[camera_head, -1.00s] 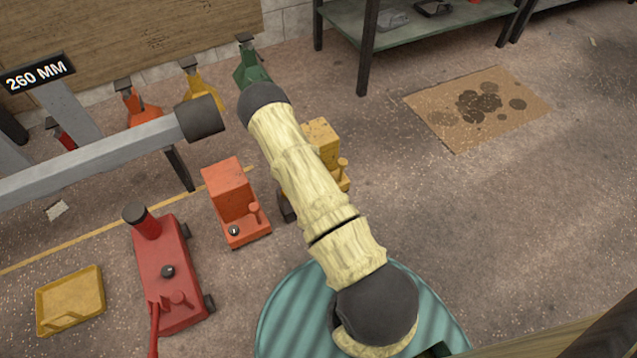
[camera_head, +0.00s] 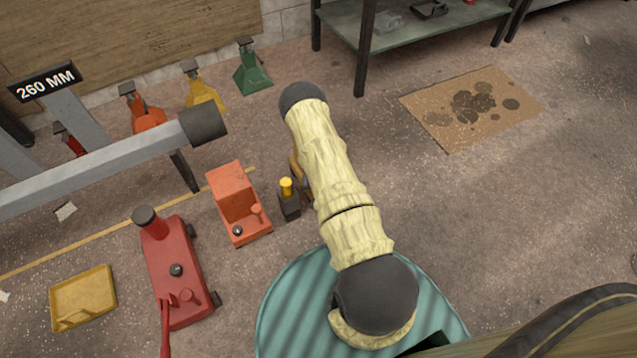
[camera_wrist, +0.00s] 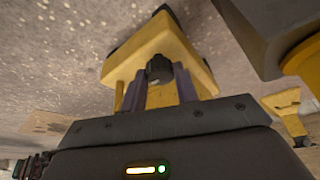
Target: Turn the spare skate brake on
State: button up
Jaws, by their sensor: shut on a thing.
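A yellow, box-like body (camera_wrist: 125,72) fills the upper middle of the wrist view, with a black round knob (camera_wrist: 159,68) on its near side. I take it to be the spare skate, but no label shows. My gripper (camera_wrist: 160,84) is shut, its two purple-grey fingers on either side of the knob. The exact contact and the brake's setting cannot be made out. In the head view my arm hides the gripper and most of the yellow body. A dark block with a yellow cylinder (camera_head: 287,188) shows just left of the arm.
An orange box-shaped unit (camera_head: 232,192) and a red floor jack (camera_head: 172,262) stand to the left. A grey beam (camera_head: 100,165) reaches in from the left. Stained cardboard (camera_head: 440,125) lies right, with clear floor around it.

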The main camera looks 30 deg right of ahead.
dwell(0.3)
jog(key=o, duration=1)
jog(key=p+v, duration=0.7)
jog(key=v, duration=1)
jog(key=shift+s+r+p, duration=0.15)
jog(key=shift+s+p, duration=0.05)
jog(key=shift+p, duration=0.2)
jog(key=shift+w, duration=0.1)
